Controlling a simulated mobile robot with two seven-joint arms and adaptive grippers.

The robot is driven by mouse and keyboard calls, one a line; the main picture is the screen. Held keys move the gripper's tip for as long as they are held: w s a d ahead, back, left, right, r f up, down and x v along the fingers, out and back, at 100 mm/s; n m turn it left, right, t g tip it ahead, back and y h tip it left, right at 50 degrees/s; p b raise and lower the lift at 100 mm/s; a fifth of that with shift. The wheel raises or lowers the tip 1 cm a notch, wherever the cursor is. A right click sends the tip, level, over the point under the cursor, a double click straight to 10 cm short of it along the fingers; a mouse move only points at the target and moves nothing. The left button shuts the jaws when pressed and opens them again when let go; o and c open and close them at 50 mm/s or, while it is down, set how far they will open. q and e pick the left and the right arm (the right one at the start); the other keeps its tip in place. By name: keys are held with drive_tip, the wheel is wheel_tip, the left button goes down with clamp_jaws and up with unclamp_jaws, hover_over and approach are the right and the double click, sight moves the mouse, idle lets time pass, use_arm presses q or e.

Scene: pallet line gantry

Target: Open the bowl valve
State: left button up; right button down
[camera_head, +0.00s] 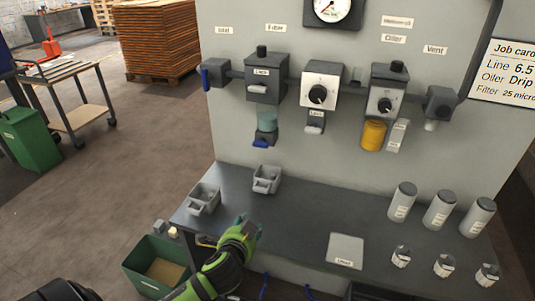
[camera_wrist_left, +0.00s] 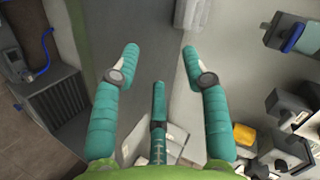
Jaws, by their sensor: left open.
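The filter bowl (camera_head: 266,122) is a pale translucent cup hanging under the filter block on the grey panel. The bowl valve (camera_head: 262,143) is a blue lever on a dark fitting beneath it. My left gripper (camera_head: 250,226), green and teal, is above the bench near its front edge, below and apart from the valve. In the left wrist view the gripper (camera_wrist_left: 160,62) has its fingers spread with nothing between them. A blue lever on a dark block (camera_wrist_left: 293,38) shows there; I cannot tell which fitting it is. My right gripper is not in view.
A flat plate (camera_head: 345,250) and several grey canisters (camera_head: 402,202) are to the right. The yellow oiler bowl (camera_head: 373,135) hangs right of the regulator (camera_head: 320,92). A green crate (camera_head: 150,264) is below left.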

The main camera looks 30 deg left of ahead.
sight(261, 145)
use_arm(q)
drive_tip(key=w+a+r+m+t, duration=0.3)
drive_tip(key=w+r+m, duration=0.15)
drive_tip(key=r, duration=0.25)
drive_tip(key=w+a+r+m+t, duration=0.3)
drive_tip(key=w+r, duration=0.3)
drive_tip(key=p+x, duration=0.1)
drive_tip(key=x, duration=0.5)
drive_tip(key=shift+w+d, duration=0.2)
drive_tip(key=shift+w, duration=0.25)
clamp_jaws()
